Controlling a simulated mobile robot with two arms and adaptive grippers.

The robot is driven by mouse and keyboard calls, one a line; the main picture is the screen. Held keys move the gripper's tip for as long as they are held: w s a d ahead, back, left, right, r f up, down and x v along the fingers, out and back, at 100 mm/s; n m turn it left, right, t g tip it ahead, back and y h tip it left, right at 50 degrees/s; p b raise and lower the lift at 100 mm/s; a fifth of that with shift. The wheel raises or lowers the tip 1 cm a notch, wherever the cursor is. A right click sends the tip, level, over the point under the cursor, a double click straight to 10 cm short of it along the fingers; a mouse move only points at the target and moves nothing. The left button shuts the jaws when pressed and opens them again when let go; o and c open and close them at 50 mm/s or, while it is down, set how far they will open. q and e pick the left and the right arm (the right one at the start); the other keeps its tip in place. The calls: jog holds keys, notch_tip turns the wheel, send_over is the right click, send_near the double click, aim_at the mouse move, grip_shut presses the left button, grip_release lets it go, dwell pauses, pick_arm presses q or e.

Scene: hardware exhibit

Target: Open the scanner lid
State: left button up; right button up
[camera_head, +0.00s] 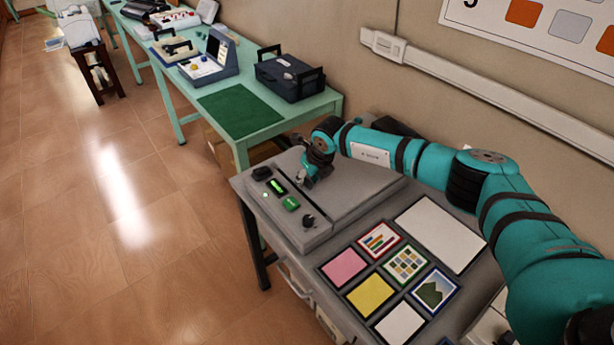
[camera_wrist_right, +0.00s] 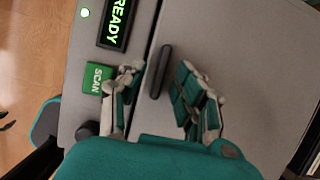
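The grey scanner (camera_head: 318,236) sits on the near desk with its flat lid (camera_head: 352,190) down. In the right wrist view the lid (camera_wrist_right: 235,45) fills the right side, with a dark bar handle (camera_wrist_right: 160,71) near its edge. My right gripper (camera_head: 308,180) is over the lid's left edge. In the wrist view its fingers (camera_wrist_right: 160,82) are open, one on each side of the handle; I cannot tell whether they touch it. The control strip has a lit READY display (camera_wrist_right: 117,22) and a green SCAN button (camera_wrist_right: 97,78). My left gripper is not in view.
Cards, including a pink one (camera_head: 344,267) and a yellow one (camera_head: 370,295), lie on the desk before the scanner. A dark knob (camera_head: 308,221) stands on the control strip. A green table (camera_head: 318,104) with a dark case (camera_head: 290,77) is behind.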

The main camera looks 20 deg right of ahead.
jog(key=shift+c, duration=0.4)
grip_shut()
jog(key=shift+r, duration=0.15)
